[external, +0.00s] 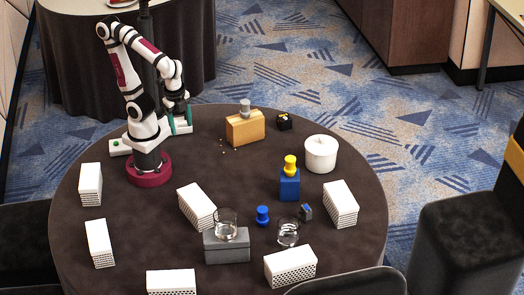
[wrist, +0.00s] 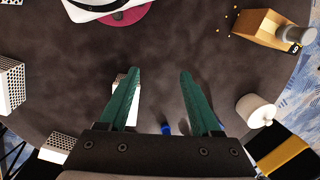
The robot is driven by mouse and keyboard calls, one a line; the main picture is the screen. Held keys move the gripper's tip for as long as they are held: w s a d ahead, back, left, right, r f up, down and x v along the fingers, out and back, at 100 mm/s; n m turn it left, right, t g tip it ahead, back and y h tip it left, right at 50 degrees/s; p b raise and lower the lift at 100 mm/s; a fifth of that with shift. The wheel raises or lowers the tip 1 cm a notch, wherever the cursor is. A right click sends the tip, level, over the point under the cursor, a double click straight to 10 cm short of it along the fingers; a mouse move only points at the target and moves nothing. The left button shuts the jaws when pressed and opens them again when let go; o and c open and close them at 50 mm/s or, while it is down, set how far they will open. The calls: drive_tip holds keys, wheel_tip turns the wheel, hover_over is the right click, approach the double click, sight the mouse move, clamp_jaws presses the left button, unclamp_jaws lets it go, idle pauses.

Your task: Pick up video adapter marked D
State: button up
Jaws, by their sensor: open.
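My gripper (external: 181,120) is open and empty, held above the dark round table near my base. Its two green fingers also show in the wrist view (wrist: 160,76), with bare tabletop between their tips. A small blue-grey cube (external: 306,212) lies near the glasses. I cannot read a letter D on either, so I cannot tell which is the adapter.
The wooden block (external: 245,129) carries a grey cylinder. A white canister (external: 320,154), a blue block (external: 289,187) with a yellow piece, a blue piece (external: 262,216) and a grey box (external: 227,247) with a glass stand rightward. Several white perforated boxes ring the table. The middle is mostly clear.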

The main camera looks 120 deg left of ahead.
drive_tip(key=w+r+n+t+h, duration=0.1)
drive_tip(key=w+r+n+h, duration=0.15)
drive_tip(key=w+n, duration=1.15)
drive_tip(key=n+t+h, duration=0.2)
drive_tip(key=n+t, duration=0.1)
drive_tip(key=n, duration=1.6)
hover_over(306, 207)
drive_tip(key=s+a, duration=0.3)
drive_tip(key=s, duration=0.1)
wheel_tip(306, 207, down, 7)
drive_tip(key=shift+y, duration=0.25)
drive_tip(key=x, duration=1)
drive_tip(key=s+x, duration=0.1)
drive_tip(key=x, duration=0.5)
drive_tip(key=shift+a+f, duration=0.15)
drive_tip(key=shift+f, duration=0.05)
clamp_jaws()
